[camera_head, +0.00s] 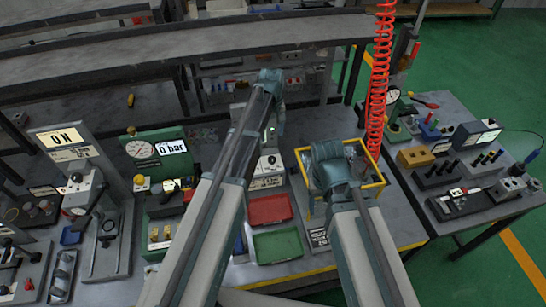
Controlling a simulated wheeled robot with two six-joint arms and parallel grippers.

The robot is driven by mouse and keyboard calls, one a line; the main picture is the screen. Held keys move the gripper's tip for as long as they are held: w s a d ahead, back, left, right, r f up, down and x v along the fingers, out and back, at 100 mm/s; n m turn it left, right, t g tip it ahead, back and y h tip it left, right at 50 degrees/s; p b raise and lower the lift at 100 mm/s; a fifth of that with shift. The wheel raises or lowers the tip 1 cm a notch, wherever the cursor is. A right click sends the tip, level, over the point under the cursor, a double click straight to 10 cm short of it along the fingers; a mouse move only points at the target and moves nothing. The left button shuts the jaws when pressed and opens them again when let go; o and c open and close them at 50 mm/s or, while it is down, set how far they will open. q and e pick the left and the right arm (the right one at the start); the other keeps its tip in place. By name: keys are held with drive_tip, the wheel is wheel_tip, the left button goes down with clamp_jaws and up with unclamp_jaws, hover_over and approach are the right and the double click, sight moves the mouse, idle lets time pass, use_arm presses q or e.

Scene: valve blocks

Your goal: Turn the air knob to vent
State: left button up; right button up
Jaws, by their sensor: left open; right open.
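A green gauge panel (158,150) with a round dial and a display reading "0 bar" stands on the left part of the bench. A yellow knob (139,180) sits at its lower left; I cannot tell for sure whether it is the air knob, and no vent mark is readable. My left gripper (277,122) is at the far end of its arm, over the middle of the bench, right of the panel and apart from it. My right gripper (330,180) is by the yellow frame, its fingers mostly hidden by its wrist. Both are open and hold nothing visible.
A red tray (270,209) and a green tray (278,245) lie between my arms. A yellow frame (374,165) and a coiled red hose (380,80) are at the right. A lever device with an "ON" sign (68,138) stands far left. A side table (480,205) holds more blocks.

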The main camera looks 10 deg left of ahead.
sight(272, 159)
use_arm(q)
wheel_tip(272, 159, down, 13)
drive_tip(key=b, duration=1.2)
drive_tip(key=shift+f+b, duration=0.15)
drive_tip(key=shift+b, duration=0.25)
clamp_jaws()
